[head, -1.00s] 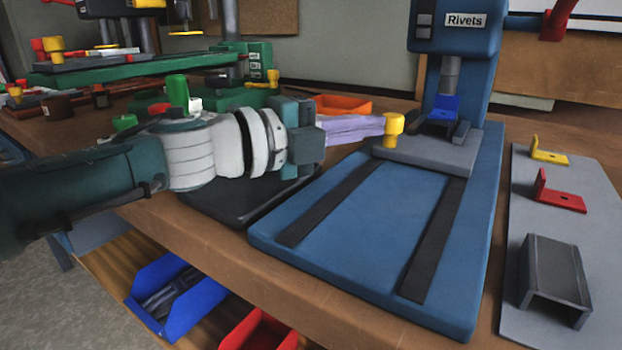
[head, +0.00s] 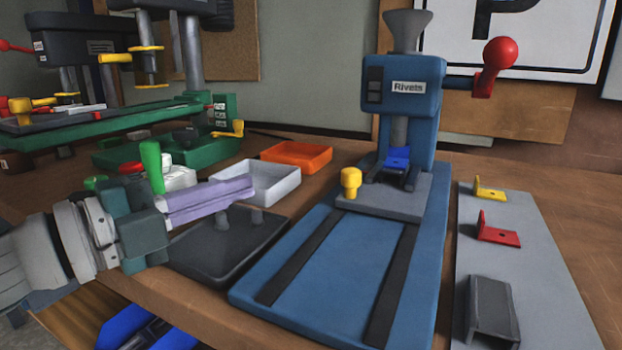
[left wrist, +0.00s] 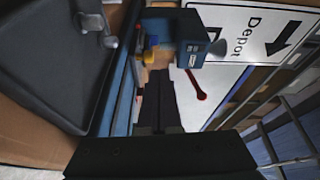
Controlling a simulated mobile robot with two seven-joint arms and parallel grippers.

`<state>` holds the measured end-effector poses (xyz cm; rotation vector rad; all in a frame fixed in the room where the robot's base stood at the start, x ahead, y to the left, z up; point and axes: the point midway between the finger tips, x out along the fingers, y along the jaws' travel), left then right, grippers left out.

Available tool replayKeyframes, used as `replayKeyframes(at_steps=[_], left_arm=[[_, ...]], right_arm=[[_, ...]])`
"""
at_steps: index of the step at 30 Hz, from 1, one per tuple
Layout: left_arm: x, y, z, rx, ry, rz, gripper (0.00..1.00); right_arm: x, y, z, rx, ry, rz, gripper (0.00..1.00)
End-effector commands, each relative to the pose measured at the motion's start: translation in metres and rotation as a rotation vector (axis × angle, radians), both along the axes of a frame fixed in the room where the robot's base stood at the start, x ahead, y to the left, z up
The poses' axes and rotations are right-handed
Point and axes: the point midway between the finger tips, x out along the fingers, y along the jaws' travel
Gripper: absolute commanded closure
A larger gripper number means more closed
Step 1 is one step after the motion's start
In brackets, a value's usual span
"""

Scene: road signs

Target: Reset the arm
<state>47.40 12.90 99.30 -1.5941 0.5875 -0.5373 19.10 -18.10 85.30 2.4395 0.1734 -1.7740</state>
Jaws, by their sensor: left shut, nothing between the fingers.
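My left gripper (head: 252,187) comes in from the left in the head view, its purple fingers shut with nothing between them. It hovers above the dark tray (head: 205,265), left of the blue rivet press (head: 405,105), and touches nothing that I can see. In the left wrist view the dark fingers (left wrist: 156,85) are together and point towards the background beside the press (left wrist: 170,30). A blue bracket (head: 397,158) sits under the press head. My right gripper is not in view.
A yellow knob (head: 350,182) stands on the press's base. A grey plate (head: 540,270) at the right bears a yellow bracket (head: 489,192), a red bracket (head: 499,235) and a grey channel piece (head: 492,310). A white bin (head: 272,185) and an orange tray (head: 297,155) lie behind my gripper.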

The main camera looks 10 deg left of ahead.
Motion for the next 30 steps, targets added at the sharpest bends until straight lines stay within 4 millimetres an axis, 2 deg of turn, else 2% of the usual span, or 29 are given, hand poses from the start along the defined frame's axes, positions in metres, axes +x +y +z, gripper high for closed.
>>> replayKeyframes(at_steps=[1, 3, 5, 8, 11, 15, 19, 23, 24, 30], left_arm=[[-0.001, -0.001, 0.023, -0.072, 0.034, 0.069, 1.00], [-0.003, 0.006, 0.042, -0.194, 0.110, 0.209, 1.00], [-0.008, 0.018, 0.052, -0.305, 0.205, 0.349, 1.00], [-0.030, 0.040, 0.056, -0.473, 0.404, 0.580, 1.00], [-0.069, 0.058, 0.049, -0.604, 0.639, 0.798, 1.00], [-0.143, 0.068, 0.039, -0.713, 0.975, 1.046, 1.00], [-0.216, 0.063, 0.043, -0.749, 1.261, 1.217, 1.00], [-0.289, 0.053, 0.063, -0.739, 1.522, 1.348, 1.00], [-0.287, 0.054, 0.080, -0.737, 1.519, 1.347, 1.00], [-0.284, 0.055, 0.148, -0.733, 1.509, 1.344, 1.00]], right_arm=[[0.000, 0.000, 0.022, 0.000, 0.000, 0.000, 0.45], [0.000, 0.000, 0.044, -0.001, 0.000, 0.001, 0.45], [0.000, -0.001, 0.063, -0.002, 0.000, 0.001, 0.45], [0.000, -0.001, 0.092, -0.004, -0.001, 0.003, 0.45], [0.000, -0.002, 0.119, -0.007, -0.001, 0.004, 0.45], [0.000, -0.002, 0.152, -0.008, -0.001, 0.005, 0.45], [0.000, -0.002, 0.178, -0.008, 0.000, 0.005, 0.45], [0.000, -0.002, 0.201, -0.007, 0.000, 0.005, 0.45], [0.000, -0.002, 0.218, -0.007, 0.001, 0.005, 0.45], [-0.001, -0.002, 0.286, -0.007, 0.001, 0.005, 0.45]])
